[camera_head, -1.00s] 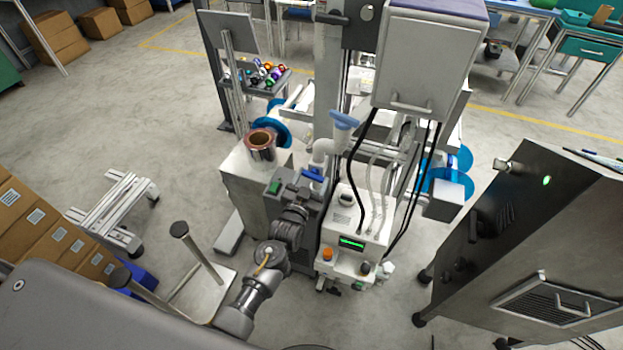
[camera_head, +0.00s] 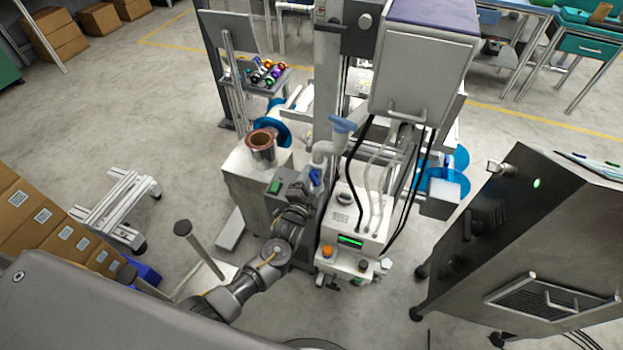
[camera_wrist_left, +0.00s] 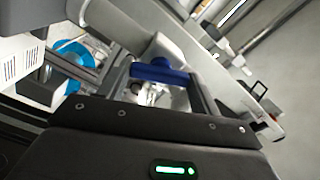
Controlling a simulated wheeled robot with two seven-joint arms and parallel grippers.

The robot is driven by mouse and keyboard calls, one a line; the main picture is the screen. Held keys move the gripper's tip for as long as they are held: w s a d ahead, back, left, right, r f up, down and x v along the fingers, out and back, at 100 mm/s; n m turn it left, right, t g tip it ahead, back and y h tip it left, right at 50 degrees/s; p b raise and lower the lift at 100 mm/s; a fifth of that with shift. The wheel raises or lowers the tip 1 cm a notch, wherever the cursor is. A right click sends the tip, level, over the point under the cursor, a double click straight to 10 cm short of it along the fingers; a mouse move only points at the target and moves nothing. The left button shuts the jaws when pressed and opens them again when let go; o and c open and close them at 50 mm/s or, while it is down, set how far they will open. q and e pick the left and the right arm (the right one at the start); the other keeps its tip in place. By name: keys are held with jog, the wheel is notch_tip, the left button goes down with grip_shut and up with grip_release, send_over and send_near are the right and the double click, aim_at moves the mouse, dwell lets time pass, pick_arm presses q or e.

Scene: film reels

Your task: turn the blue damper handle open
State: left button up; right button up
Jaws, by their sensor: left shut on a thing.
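The blue damper handle (camera_head: 315,177) is on the lower part of the pale grey duct pipe (camera_head: 324,150), below the blue funnel-shaped hood (camera_head: 343,124). In the head view the handle looks steep and is partly hidden by my gripper. My left gripper (camera_head: 308,186) is at the handle, shut on it. In the left wrist view the blue handle (camera_wrist_left: 160,73) lies across between the two fingers (camera_wrist_left: 165,90), with the grey pipe (camera_wrist_left: 120,28) just beyond. My right gripper is in neither view.
A white machine with a green display (camera_head: 350,241) and black cables stands close to the right of my left gripper. A copper-coloured reel (camera_head: 262,146) sits on the cabinet to the left. A dark cabinet (camera_head: 520,230) stands further right, with floor between.

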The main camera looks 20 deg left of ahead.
pick_arm(q)
jog(key=m+p, duration=0.1)
jog(key=m, duration=0.3)
jog(key=shift+f+m, duration=0.1)
jog(key=shift+m, duration=0.3)
dwell(0.4)
jog(key=o, duration=1)
jog(key=shift+s, duration=0.1)
jog(key=s, duration=1)
jog(key=shift+s+a, duration=0.3)
